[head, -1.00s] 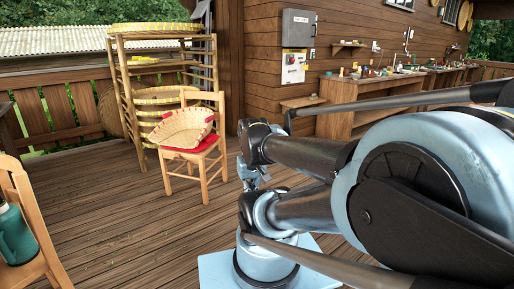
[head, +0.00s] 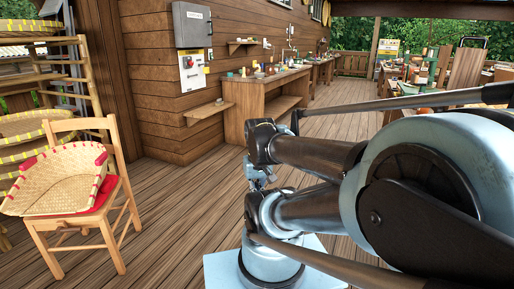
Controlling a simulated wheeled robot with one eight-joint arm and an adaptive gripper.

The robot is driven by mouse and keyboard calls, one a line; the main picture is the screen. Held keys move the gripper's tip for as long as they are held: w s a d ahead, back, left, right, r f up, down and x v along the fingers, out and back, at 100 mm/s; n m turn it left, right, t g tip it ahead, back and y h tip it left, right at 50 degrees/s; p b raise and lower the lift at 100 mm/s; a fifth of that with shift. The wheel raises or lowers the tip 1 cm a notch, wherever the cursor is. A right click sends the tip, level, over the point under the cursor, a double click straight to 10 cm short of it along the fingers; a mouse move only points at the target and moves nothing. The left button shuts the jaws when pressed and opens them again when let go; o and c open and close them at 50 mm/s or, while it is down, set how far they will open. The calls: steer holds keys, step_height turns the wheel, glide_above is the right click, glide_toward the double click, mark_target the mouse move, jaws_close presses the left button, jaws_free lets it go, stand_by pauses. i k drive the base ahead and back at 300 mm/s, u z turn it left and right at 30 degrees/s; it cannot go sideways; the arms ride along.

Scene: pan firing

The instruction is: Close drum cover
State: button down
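No drum or drum cover can be made out in the head view. My arm fills the right and lower middle of the picture. A small metal part at the far end of my arm, likely my gripper (head: 259,174), shows between two dark arm joints. It is small and partly hidden, so its fingers cannot be made out. Nothing is seen held in it.
A wooden chair (head: 118,190) holding a woven basket (head: 55,178) stands at left, beside a rack of round trays (head: 30,127). Plank floor (head: 165,225) is open between the chair and my arm.

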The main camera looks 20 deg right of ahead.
mark_target(468, 63)
steer(key=z, duration=0.6)
steer(key=i, duration=0.9)
steer(key=z, duration=0.75)
steer(key=i, duration=0.35)
steer(key=z, duration=0.1)
